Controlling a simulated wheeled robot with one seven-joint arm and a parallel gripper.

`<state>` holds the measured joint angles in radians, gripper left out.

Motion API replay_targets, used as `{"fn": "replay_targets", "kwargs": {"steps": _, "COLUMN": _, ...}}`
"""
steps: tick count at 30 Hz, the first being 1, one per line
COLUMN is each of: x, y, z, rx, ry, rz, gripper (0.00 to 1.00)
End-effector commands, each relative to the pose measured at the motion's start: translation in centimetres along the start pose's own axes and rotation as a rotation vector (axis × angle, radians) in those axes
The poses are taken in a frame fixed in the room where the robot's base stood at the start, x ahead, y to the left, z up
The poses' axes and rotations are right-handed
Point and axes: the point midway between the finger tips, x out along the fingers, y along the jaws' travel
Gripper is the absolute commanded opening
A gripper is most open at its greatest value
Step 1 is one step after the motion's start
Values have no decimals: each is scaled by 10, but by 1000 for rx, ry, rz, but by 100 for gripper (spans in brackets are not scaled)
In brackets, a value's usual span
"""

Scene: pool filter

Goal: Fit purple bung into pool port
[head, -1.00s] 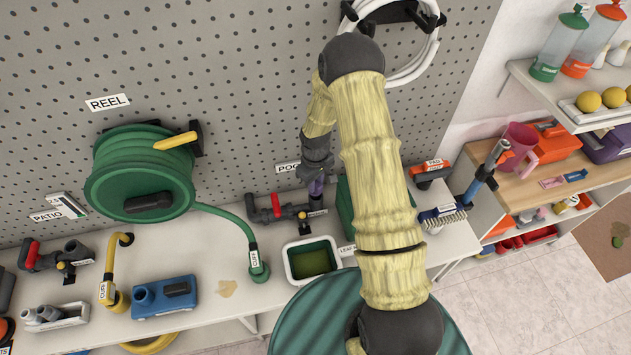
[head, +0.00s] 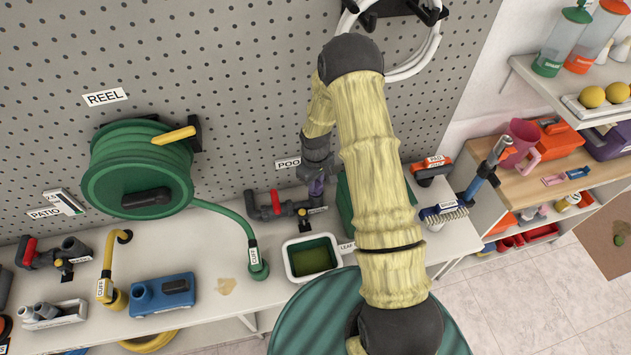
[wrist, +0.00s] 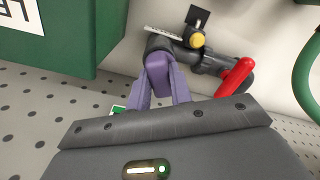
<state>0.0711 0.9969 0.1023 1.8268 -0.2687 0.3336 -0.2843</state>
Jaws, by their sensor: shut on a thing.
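The grey pool port pipework (head: 270,212) with a red handle stands on the bench against the pegboard, under the partly hidden "POO…" label (head: 287,164). My gripper (head: 316,186) points down over its right end. In the wrist view, my gripper's purple fingers (wrist: 161,92) are closed on the purple bung (wrist: 157,66). The bung is at the mouth of the dark grey port (wrist: 159,45). Finger and bung colours are close, so their border is hard to see. I cannot tell whether the bung is inside the port or only against it.
A green box (wrist: 45,35) stands close beside the port. A white tub with green contents (head: 312,258) is in front. A green hose cuff (head: 258,262) stands left. The red handle (wrist: 237,76) and a yellow knob (wrist: 196,40) are near my fingers.

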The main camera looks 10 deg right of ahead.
Motion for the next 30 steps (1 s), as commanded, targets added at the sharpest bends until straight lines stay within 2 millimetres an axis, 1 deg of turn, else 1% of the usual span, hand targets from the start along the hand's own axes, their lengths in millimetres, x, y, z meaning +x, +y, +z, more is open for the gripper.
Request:
{"fn": "replay_targets", "kwargs": {"steps": 14, "x": 9, "y": 0, "z": 0, "rx": 0, "ry": 0, "rz": 0, "gripper": 0}}
{"fn": "replay_targets", "kwargs": {"steps": 15, "x": 8, "y": 0, "z": 0, "rx": 0, "ry": 0, "rz": 0, "gripper": 29}}
{"fn": "replay_targets", "kwargs": {"steps": 18, "x": 8, "y": 0, "z": 0, "rx": 0, "ry": 0, "rz": 0, "gripper": 46}}
{"fn": "replay_targets", "kwargs": {"steps": 26, "x": 8, "y": 0, "z": 0, "rx": 0, "ry": 0, "rz": 0, "gripper": 46}}
{"fn": "replay_targets", "kwargs": {"steps": 30, "x": -1, "y": 0, "z": 0, "rx": 0, "ry": 1, "rz": 1, "gripper": 46}}
